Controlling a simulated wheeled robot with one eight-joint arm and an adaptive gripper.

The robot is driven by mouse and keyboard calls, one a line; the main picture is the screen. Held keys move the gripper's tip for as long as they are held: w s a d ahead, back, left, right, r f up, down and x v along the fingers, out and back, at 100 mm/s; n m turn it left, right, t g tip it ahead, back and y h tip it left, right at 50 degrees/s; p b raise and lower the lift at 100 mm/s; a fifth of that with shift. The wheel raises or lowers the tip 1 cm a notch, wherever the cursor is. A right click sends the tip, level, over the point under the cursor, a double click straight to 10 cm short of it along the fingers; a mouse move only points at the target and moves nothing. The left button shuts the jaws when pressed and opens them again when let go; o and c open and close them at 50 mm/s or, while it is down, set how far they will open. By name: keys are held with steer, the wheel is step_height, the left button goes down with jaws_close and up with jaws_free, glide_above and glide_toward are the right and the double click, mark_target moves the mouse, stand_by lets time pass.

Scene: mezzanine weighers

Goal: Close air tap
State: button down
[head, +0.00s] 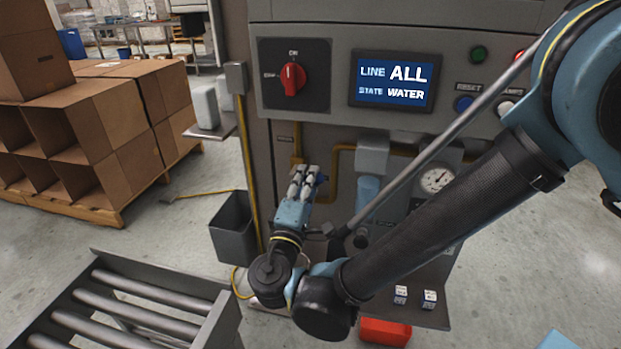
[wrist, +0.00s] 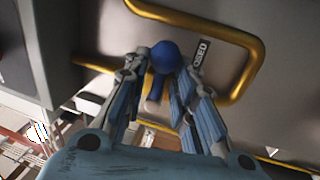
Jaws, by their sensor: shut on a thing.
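The air tap has a blue handle (wrist: 164,57) with a rounded knob and a narrower stem, beside yellow piping on the grey cabinet face. In the wrist view it sits between my gripper's (wrist: 162,72) two fingers, which are shut on it. The fingers hide much of the tap. A small label (wrist: 201,54) next to the handle is too blurred to read surely.
The screen (head: 393,80) reads "LINE ALL, STATE WATER". A red rotary switch (head: 292,79) is at its left. A round gauge (head: 436,180) and blue filter (head: 367,195) are right of the tap. A roller conveyor (head: 130,310) and grey bin (head: 236,232) stand left.

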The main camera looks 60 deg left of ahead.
steer(key=shift+d+f, duration=0.1)
stand_by(0.3)
steer(key=c, duration=1.3)
jaws_free()
steer(key=v, duration=1.2)
steer(key=shift+w, duration=0.1)
